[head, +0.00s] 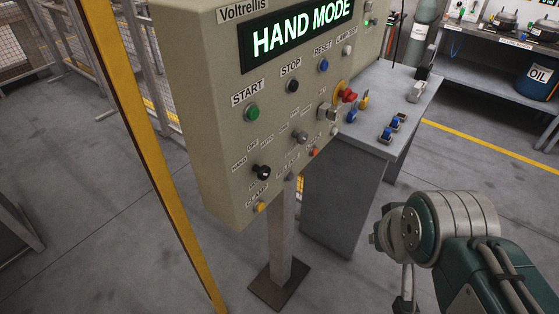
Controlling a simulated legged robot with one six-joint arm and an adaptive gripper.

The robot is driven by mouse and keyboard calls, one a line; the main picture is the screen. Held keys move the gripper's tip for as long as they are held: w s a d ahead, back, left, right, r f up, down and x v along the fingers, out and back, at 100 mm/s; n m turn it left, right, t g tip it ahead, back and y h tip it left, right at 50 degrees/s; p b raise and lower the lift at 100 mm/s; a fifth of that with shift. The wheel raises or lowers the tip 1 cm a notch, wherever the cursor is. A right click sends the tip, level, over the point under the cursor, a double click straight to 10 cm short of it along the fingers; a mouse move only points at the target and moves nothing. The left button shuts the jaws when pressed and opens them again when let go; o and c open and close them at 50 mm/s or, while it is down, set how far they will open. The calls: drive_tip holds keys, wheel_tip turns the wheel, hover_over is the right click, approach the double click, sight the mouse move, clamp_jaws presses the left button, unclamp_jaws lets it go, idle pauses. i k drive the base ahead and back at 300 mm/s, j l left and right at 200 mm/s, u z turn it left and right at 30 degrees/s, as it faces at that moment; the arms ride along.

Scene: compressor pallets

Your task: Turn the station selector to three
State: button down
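A beige control panel (222,153) on a post fills the upper middle of the head view, seen at a slant. Its lit display reads HAND MODE. A black selector knob (262,172) sits at its lower left under the labels HAND, OFF and AUTO. A smaller grey selector (301,137) sits to its right; its lettering is too small to read, so I cannot tell which knob is the station selector or where it points. My arm is at the lower right, clear of the panel. A dark part below its wrist, perhaps my gripper (404,304), is cut off by the bottom edge.
The panel also has a green START button (252,112), a black STOP button (292,86), a blue RESET button (323,65) and a red emergency stop (348,95). A yellow post (130,120) stands at left. A grey table (390,122) stands behind; open floor lies between panel and arm.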

sight(302, 138)
drive_tip(key=i+l+u, duration=0.1)
drive_tip(key=l, duration=1.2)
drive_tip(key=i+u, duration=0.05)
